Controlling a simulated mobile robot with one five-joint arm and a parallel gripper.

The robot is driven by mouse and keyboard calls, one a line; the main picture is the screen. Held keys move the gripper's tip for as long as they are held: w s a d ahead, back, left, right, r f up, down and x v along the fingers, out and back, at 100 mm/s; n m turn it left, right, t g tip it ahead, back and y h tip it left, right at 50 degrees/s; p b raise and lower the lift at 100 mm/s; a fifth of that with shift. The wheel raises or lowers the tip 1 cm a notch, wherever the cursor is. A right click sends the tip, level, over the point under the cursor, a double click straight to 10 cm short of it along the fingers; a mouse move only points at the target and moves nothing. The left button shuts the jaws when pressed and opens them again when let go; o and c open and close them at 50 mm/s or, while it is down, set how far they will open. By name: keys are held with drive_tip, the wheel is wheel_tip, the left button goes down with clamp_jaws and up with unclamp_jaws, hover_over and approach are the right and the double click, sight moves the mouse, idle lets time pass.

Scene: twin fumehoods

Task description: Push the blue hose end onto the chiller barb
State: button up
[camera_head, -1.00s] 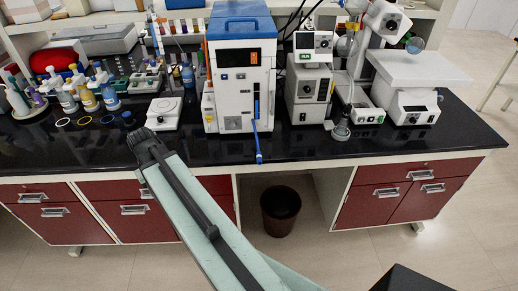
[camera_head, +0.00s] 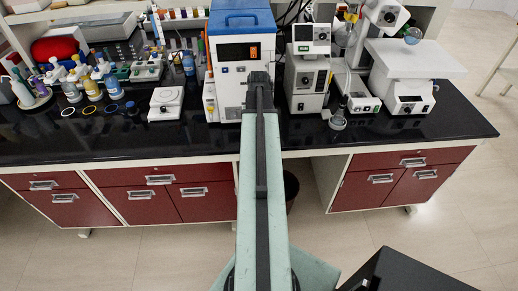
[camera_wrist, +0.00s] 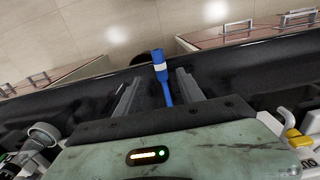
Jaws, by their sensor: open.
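The chiller (camera_head: 229,58) is a white box with a blue lid and a dark display, standing on the black bench. My arm covers part of its front in the head view. The blue hose end (camera_wrist: 159,62), with a white band, shows in the wrist view, its blue hose running down between my fingers. My gripper (camera_wrist: 159,77) is open, one finger on each side of the hose, with gaps visible. In the head view my fingers and the hose are hidden behind my arm. I cannot make out the chiller barb in either view.
Right of the chiller stand a white-and-grey instrument (camera_head: 307,80), a small flask (camera_head: 338,119) and a white balance-like device (camera_head: 410,75). Left are a small white plate device (camera_head: 166,103) and several bottles (camera_head: 103,72). A dark bin (camera_head: 291,188) stands under the bench.

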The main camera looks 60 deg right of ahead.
wheel_tip(320, 180, down, 5)
drive_tip(key=b, duration=0.5)
drive_tip(key=shift+w+f, duration=0.15)
drive_tip(key=shift+r, duration=0.2)
drive_tip(key=shift+c, duration=0.3)
clamp_jaws()
drive_tip(key=shift+r, duration=0.1)
